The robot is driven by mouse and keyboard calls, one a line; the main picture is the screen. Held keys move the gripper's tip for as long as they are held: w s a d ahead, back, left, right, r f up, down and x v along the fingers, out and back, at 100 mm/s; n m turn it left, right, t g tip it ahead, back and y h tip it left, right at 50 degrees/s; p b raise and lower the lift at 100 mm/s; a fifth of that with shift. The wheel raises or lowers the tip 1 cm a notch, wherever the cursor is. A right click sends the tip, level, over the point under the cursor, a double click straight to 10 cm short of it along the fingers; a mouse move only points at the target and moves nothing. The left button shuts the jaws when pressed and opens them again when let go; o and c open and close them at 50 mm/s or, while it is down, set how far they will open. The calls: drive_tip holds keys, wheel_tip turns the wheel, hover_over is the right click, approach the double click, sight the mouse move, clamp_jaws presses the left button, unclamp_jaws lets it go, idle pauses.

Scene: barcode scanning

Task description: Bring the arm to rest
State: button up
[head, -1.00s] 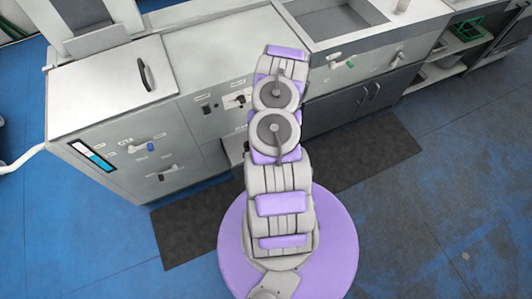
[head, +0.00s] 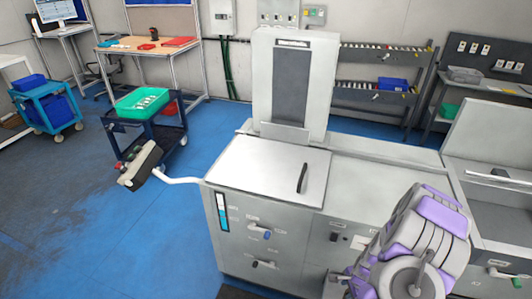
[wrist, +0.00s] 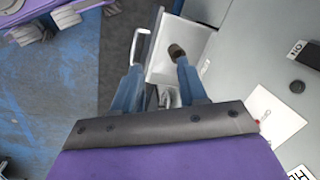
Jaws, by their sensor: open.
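My arm (head: 425,243), grey and purple, is folded at the lower right in the head view, in front of the grey machine cabinet (head: 265,215). My gripper (wrist: 157,62) shows in the wrist view with its two blue fingers spread apart. No object is held between them. Beyond the fingertips is a white open tray or drawer (wrist: 182,48) at the front of a grey panel (wrist: 262,70). I cannot tell whether the fingers touch it. The gripper itself is not clear in the head view.
A blue cart with a green crate (head: 142,102) stands left of the machine. A white pipe ends in a dark control box (head: 140,167) jutting from its left side. Workbenches and shelves line the back wall. The blue floor (head: 110,235) at lower left is clear.

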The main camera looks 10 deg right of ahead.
drive_tip(key=a+r+n+g, duration=0.1)
drive_tip(key=a+r+n, duration=0.2)
drive_tip(key=a+r, duration=0.35)
drive_tip(key=w+a+r+n, duration=0.1)
drive_tip(key=a+r+n, duration=0.25)
drive_tip(key=r, duration=0.65)
drive_tip(key=a+r+n+g, duration=0.1)
drive_tip(key=a+r+n, duration=0.35)
drive_tip(key=r, duration=0.35)
drive_tip(key=s+a+r+n+g, duration=0.1)
drive_tip(key=s+a+r+n, duration=0.3)
drive_tip(key=s+r, duration=0.3)
drive_tip(key=s+a+r+n, duration=0.3)
drive_tip(key=s+a+r, duration=0.3)
drive_tip(key=s, duration=0.6)
wheel_tip(320, 180, up, 2)
drive_tip(key=shift+a+r+n+g, duration=0.2)
drive_tip(key=shift+n+g, duration=0.2)
